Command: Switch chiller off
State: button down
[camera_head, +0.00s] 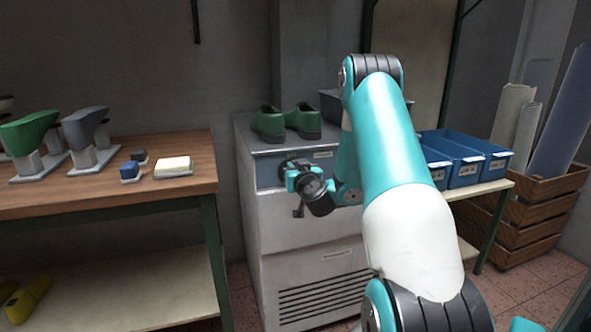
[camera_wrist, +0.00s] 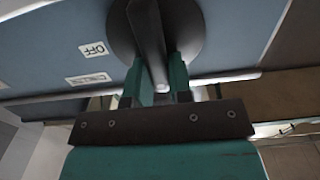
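The chiller (camera_head: 303,225) is a pale cabinet with a blue-grey control panel (camera_head: 268,172) near its top. In the wrist view, a round dark dial (camera_wrist: 120,35) with a raised bar handle (camera_wrist: 148,30) is on the panel (camera_wrist: 50,45). An "OFF" label (camera_wrist: 93,49) is to the left of the dial. My gripper (camera_wrist: 162,80) has its two teal fingers on either side of the bar's near end, and the bar fills the narrow gap between them. In the head view, my gripper (camera_head: 291,178) is at the panel and covers most of the dial.
Green shoes (camera_head: 287,122) stand on top of the chiller. A wooden bench (camera_head: 110,190) with shoe lasts (camera_head: 90,130) is on the left. Blue bins (camera_head: 465,158) sit on a shelf to the right, before a wooden crate (camera_head: 530,222).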

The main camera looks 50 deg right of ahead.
jog(key=shift+m, duration=0.4)
jog(key=m+b, duration=0.1)
jog(key=m, duration=0.4)
jog(key=s+d+f+m, duration=0.1)
jog(key=m, duration=0.5)
jog(key=d+f+m+b, duration=0.1)
jog(key=m, duration=0.5)
jog(key=shift+s+f+b, duration=0.1)
jog(key=shift+s+b, duration=0.05)
jog(key=shift+b, duration=0.2)
jog(key=shift+m, duration=0.3)
jog(key=c, duration=1)
grip_release()
jog(key=shift+a, duration=0.1)
